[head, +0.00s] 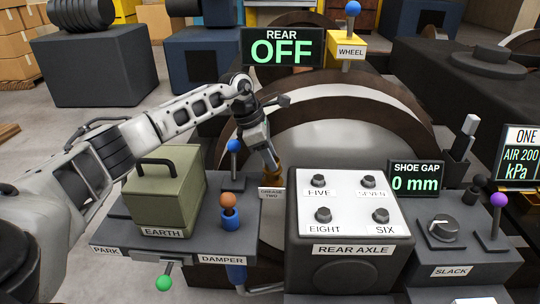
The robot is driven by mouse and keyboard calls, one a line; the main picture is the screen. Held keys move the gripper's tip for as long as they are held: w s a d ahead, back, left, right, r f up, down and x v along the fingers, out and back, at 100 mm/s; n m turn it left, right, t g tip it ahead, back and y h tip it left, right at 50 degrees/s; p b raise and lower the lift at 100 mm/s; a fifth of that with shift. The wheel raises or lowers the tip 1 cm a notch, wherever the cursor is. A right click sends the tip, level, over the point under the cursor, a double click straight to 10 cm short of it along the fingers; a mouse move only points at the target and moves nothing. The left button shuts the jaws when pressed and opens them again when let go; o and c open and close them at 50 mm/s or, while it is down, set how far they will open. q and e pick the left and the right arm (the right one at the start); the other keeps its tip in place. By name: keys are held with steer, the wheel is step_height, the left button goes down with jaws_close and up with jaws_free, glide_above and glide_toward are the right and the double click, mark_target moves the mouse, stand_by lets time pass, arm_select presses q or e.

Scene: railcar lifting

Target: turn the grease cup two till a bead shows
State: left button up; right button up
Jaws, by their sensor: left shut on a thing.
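The grease cup two (274,174) is a small brass-coloured piece above the white GREASE TWO label (271,193), between the green EARTH box and the REAR AXLE panel. My left gripper (269,160) reaches down over it from above and is shut on it. The fingers hide much of the cup, and it is too small to tell whether grease shows on it. My right gripper is not in view.
The green EARTH box (166,190), the orange-topped DAMPER lever (229,210) and a blue-topped lever (234,158) stand left of the cup. The REAR AXLE panel (345,235) stands close on the right. A large wheel (345,140) is behind.

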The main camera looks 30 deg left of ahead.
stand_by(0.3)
arm_select(q)
steer(key=o, duration=1)
steer(key=p+v, duration=0.1)
steer(key=v, duration=1.5)
steer(key=shift+p, duration=0.3)
